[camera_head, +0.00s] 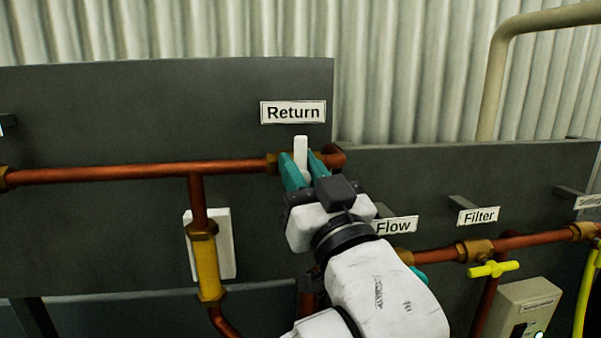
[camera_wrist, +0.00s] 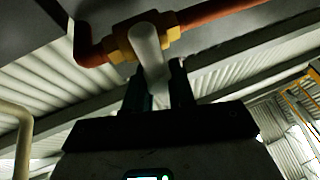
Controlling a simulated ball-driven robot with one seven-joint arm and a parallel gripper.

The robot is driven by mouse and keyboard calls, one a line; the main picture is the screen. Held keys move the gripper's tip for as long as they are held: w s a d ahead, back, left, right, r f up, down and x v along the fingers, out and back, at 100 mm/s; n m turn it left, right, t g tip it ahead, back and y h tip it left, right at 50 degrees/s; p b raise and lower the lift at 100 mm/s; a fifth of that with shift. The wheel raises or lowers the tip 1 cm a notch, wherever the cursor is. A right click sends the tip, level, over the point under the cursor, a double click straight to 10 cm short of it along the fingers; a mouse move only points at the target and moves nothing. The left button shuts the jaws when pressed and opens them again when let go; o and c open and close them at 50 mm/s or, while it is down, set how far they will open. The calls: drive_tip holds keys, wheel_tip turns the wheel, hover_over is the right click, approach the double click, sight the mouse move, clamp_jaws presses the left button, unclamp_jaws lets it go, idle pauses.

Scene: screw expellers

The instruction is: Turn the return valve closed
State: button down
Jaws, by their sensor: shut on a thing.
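The return valve has a white lever handle (camera_head: 301,152) standing roughly upright in the head view, below the "Return" label (camera_head: 293,112). Its brass body is on the copper pipe (camera_head: 120,172) and is mostly hidden behind my gripper. My gripper (camera_head: 304,168) has its teal fingers on either side of the white handle and is shut on it. In the wrist view the white handle (camera_wrist: 150,50) rises between the dark fingers of my gripper (camera_wrist: 156,88), with the brass valve body (camera_wrist: 122,42) behind it.
A yellow fitting (camera_head: 207,268) hangs below the pipe at left. A beige box (camera_head: 518,309) stands at lower right. Dark panels back the pipes.

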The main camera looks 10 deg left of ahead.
drive_tip(key=c, duration=1)
unclamp_jaws()
drive_tip(key=shift+c, duration=0.2)
drive_tip(key=b+v, duration=0.3)
drive_tip(key=v, duration=0.7)
drive_tip(key=shift+s+d, duration=0.2)
drive_tip(key=shift+s, duration=0.15)
drive_tip(key=shift+f, duration=0.15)
